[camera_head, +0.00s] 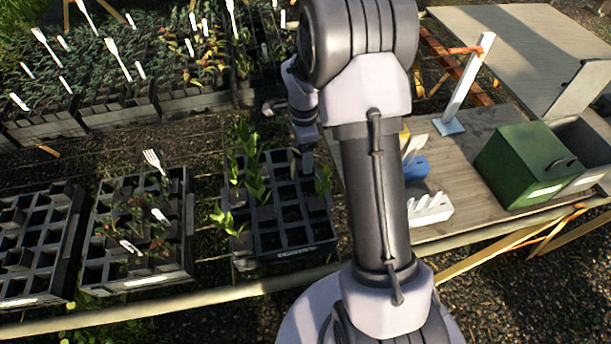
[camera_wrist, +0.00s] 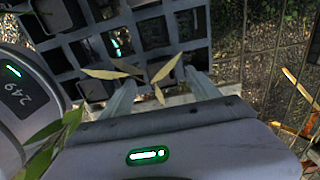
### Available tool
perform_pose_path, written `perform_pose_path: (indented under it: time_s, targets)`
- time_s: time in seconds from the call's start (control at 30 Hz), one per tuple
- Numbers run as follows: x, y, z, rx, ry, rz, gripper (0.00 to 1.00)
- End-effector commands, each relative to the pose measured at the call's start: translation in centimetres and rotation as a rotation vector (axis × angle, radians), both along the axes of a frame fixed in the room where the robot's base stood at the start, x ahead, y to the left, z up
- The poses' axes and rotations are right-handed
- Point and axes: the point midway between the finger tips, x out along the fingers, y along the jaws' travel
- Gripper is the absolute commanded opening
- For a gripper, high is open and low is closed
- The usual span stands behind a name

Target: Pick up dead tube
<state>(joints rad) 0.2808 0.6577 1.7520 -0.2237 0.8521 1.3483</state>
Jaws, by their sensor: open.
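My gripper (camera_wrist: 161,82) is open, its two fingers pointing into a dark cell tray (camera_wrist: 225,50) in the wrist view. A plant with a few narrow yellowish leaves (camera_wrist: 110,74) shows between and beside the fingertips. Its tube is mostly hidden below the leaves, and I cannot tell if the fingers touch it. In the head view my gripper (camera_head: 306,150) is over the far right part of the black tray (camera_head: 290,254), partly hidden by my arm. This tray holds several green seedlings (camera_head: 255,180) and many empty cells.
Two more trays stand to the left, one with drooping plants (camera_head: 135,222) and one seemingly empty (camera_head: 35,240). Full trays with white labels fill the back left. A wooden bench (camera_head: 470,165) on the right carries a green box (camera_head: 522,165), a grey bin (camera_head: 588,150) and white label holders (camera_head: 430,210).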

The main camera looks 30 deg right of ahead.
Motion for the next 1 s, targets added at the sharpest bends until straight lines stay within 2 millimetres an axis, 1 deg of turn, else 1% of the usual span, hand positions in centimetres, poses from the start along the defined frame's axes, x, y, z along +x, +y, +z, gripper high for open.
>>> perform_pose_path:
  time_s: [0.13,0.2,0.23,0.3,0.43,0.47,0.5,0.57,0.6,0.67,0.7,0.77,0.8,1.0]
  targets:
    - [0.0,-0.6,-3.0,0.000,0.001,0.000,0.70]
    - [-0.1,-0.6,-4.4,0.001,0.002,0.001,0.70]
    - [-0.1,-0.6,-4.8,0.001,0.001,0.001,0.70]
    - [0.0,-0.6,-5.0,0.001,0.000,0.000,0.70]
    - [0.0,-0.6,-4.7,0.001,0.000,0.000,0.70]
    - [0.0,-0.6,-4.7,0.001,0.000,0.000,0.67]
    - [0.0,-0.6,-4.7,0.001,0.000,0.000,0.59]
    - [0.0,-0.6,-4.7,0.001,0.000,0.001,0.47]
    - [0.0,-0.6,-4.7,0.001,0.000,0.001,0.39]
    - [0.0,-0.6,-4.7,0.000,0.000,0.001,0.27]
    - [0.0,-0.6,-4.7,0.000,0.000,0.001,0.19]
    - [0.0,-0.6,-4.7,0.000,0.000,0.001,0.08]
    - [0.0,-0.6,-4.7,0.000,0.000,0.001,0.00]
    - [0.0,-0.6,-4.7,0.000,-0.001,0.001,0.00]
